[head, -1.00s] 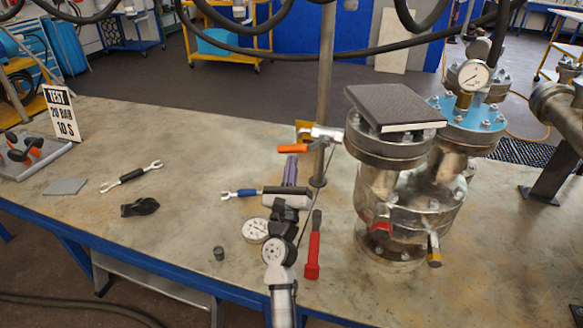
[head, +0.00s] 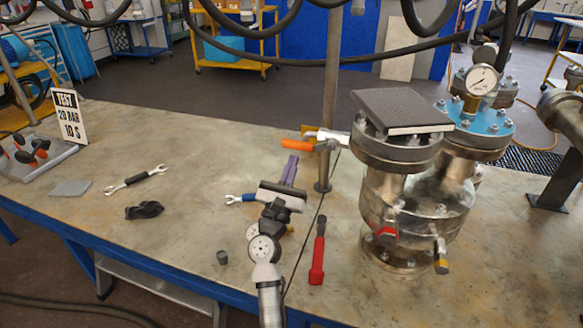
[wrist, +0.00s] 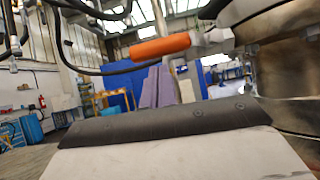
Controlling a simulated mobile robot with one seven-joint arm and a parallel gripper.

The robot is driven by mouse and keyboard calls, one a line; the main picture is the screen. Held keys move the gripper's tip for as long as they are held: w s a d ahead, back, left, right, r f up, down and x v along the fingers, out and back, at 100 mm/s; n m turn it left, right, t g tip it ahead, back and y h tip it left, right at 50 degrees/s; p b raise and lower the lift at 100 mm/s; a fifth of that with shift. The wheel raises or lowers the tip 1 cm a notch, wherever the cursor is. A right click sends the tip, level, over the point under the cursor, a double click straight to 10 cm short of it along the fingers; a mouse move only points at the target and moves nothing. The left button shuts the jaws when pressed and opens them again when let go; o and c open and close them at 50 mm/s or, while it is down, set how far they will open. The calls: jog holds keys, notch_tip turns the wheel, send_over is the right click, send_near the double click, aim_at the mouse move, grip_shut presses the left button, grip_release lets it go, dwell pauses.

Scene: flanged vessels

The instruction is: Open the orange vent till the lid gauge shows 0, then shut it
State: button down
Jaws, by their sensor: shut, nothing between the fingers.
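The orange vent handle (head: 297,145) points left from a silver valve on the side of the near vessel's flange. It also shows in the wrist view (wrist: 160,47), above the fingers. The lid gauge (head: 481,79) is a white dial on the blue lid (head: 485,128); its reading is too small to tell. My gripper (head: 291,166) is shut and empty, its purple fingers just below and slightly left of the handle. They show apart from it in the wrist view (wrist: 157,86). Contact cannot be told in the head view.
A dark slab (head: 402,108) lies on the near vessel (head: 395,195). An upright post (head: 328,120) stands behind the valve. A red-handled tool (head: 318,255), a double-ended wrench (head: 137,179) and a test sign (head: 69,116) are on the bench.

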jog(key=w+f+b+v, duration=0.1)
jog(key=b+v, duration=0.4)
jog(key=v, duration=0.7)
jog(key=shift+d+f+b, duration=0.25)
jog(key=shift+f+b, duration=0.05)
jog(key=shift+f, duration=0.1)
jog(key=c, duration=2.1)
grip_release()
jog(key=shift+c, duration=0.2)
